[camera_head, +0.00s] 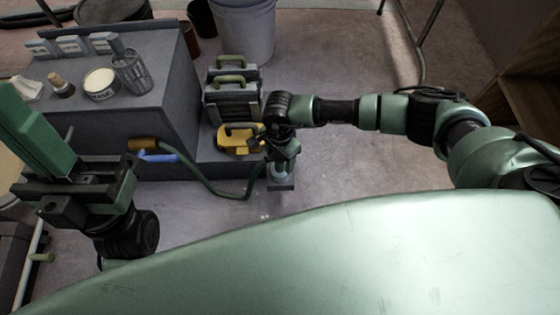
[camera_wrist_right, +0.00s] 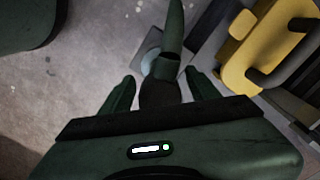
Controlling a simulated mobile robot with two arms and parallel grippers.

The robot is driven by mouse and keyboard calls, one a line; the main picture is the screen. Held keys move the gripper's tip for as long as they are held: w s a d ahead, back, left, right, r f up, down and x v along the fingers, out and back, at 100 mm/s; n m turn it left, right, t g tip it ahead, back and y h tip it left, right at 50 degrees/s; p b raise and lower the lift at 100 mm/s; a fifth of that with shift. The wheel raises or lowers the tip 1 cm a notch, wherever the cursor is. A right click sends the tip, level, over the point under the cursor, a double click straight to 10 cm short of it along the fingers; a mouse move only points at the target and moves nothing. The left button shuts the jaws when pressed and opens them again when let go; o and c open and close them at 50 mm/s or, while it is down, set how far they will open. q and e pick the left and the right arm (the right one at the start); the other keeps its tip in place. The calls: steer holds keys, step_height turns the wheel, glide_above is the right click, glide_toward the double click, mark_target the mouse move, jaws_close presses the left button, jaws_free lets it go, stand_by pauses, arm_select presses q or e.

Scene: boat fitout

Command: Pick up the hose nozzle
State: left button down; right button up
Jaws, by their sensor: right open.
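The dark hose nozzle (camera_wrist_right: 160,92) shows in the right wrist view, on the end of a green hose (camera_wrist_right: 174,30) that comes in from the top. My right gripper (camera_wrist_right: 160,77) is open, with one finger on either side of the nozzle and small gaps visible. In the head view my right gripper (camera_head: 284,160) points down at the hose's right end and hides most of the nozzle. The hose (camera_head: 228,194) loops from there left to a brass fitting (camera_head: 143,144) on the grey cabinet.
A yellow case (camera_head: 238,139) with a handle stands close left of my right gripper. Grey boxes with green handles (camera_head: 231,85) stand behind it. A blue lever (camera_head: 160,157) sits by the brass fitting. A grey plate (camera_head: 281,185) lies under my right gripper. Floor to the right is clear.

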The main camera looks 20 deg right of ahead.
steer(key=c, duration=1.3)
jaws_close()
steer(key=shift+r, duration=0.15)
